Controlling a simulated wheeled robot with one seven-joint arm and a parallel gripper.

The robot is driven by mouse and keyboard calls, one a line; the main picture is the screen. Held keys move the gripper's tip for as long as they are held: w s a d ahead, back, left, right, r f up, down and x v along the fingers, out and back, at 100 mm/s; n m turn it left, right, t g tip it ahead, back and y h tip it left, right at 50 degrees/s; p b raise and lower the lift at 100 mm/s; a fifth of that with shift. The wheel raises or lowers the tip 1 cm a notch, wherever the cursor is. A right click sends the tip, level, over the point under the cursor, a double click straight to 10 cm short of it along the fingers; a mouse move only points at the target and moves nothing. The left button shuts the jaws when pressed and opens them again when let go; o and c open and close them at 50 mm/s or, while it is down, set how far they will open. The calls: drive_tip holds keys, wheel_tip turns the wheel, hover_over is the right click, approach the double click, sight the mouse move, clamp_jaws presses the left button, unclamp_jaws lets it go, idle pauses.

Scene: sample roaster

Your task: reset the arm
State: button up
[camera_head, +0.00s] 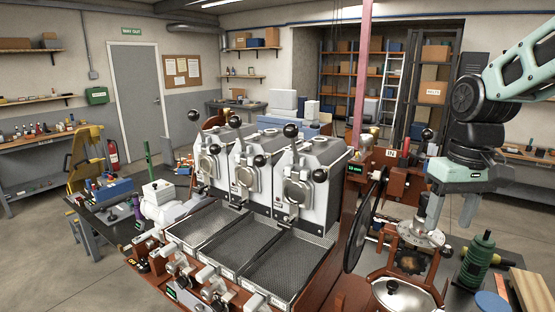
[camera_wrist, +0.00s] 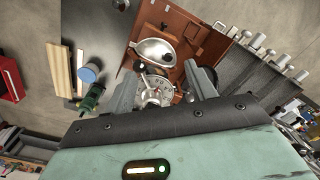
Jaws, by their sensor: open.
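My arm comes in from the right in the head view, and my gripper (camera_head: 452,208) hangs from it, pointing down. In the wrist view my gripper (camera_wrist: 166,92) shows its two fingers spread apart with nothing held between them. The fingers are above a round metal dial plate (camera_head: 421,234) at the right of the sample roaster. The dial plate (camera_wrist: 157,92) also shows between the fingers in the wrist view. In the head view the fingers look close to the plate; I cannot tell whether they touch anything.
The sample roaster (camera_head: 268,165) has three drums and mesh cooling trays. A black wheel (camera_head: 366,222) stands left of my gripper. A green bottle-shaped tool (camera_head: 477,260) stands to its right, near a blue disc (camera_head: 491,303). A metal pan (camera_head: 399,294) lies in front. Shelving fills the back wall.

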drive_tip(key=s+a+f+n+b, duration=0.3)
drive_tip(key=s+a+f+b, duration=0.5)
drive_tip(key=s+f, duration=0.2)
drive_tip(key=s+a+f+n+b, duration=0.3)
drive_tip(key=s+a+f+b, duration=0.5)
drive_tip(key=s+f, duration=0.3)
wheel_tip(320, 180, down, 4)
drive_tip(key=shift+s+a+r+n, duration=0.1)
drive_tip(key=shift+s+a+n, duration=0.25)
drive_tip(key=shift+a, duration=0.2)
